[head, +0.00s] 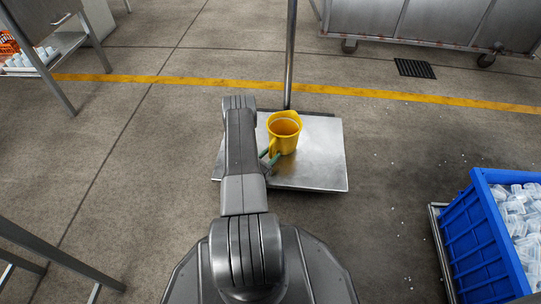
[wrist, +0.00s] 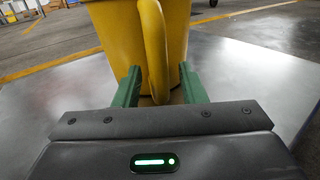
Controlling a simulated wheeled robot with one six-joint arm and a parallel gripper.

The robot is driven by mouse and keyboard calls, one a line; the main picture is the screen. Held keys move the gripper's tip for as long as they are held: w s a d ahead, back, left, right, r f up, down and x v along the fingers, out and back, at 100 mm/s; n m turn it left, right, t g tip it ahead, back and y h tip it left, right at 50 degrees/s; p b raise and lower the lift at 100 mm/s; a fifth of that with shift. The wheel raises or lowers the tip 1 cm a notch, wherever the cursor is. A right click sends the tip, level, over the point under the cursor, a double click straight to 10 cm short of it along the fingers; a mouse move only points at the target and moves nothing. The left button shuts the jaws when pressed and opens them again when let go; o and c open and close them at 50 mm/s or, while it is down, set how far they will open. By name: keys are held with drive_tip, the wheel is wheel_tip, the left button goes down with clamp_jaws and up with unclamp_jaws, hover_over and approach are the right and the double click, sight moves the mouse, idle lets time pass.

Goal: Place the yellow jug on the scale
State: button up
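The yellow jug (head: 286,142) stands upright on the metal plate of the scale (head: 318,172), near the plate's middle and in front of its post. Its base looks to rest on the plate. My gripper (head: 269,158) is low over the plate on the near side of the jug. In the wrist view the green fingers of my gripper (wrist: 160,84) are apart, one on each side of the yellow jug's handle (wrist: 154,45). Gaps show between the handle and both fingers. The jug's top is out of the wrist view.
A blue crate (head: 462,235) of clear plastic pieces stands at the right. A steel cart (head: 425,22) is at the back, and a metal table (head: 55,55) at the back left. The scale's post (head: 290,60) rises behind the plate.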

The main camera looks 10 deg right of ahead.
drive_tip(key=shift+s+a+r, duration=0.1)
drive_tip(key=shift+a+r, duration=0.05)
drive_tip(key=p+v, duration=0.3)
drive_tip(key=v, duration=0.8)
drive_tip(key=shift+s+a, duration=0.25)
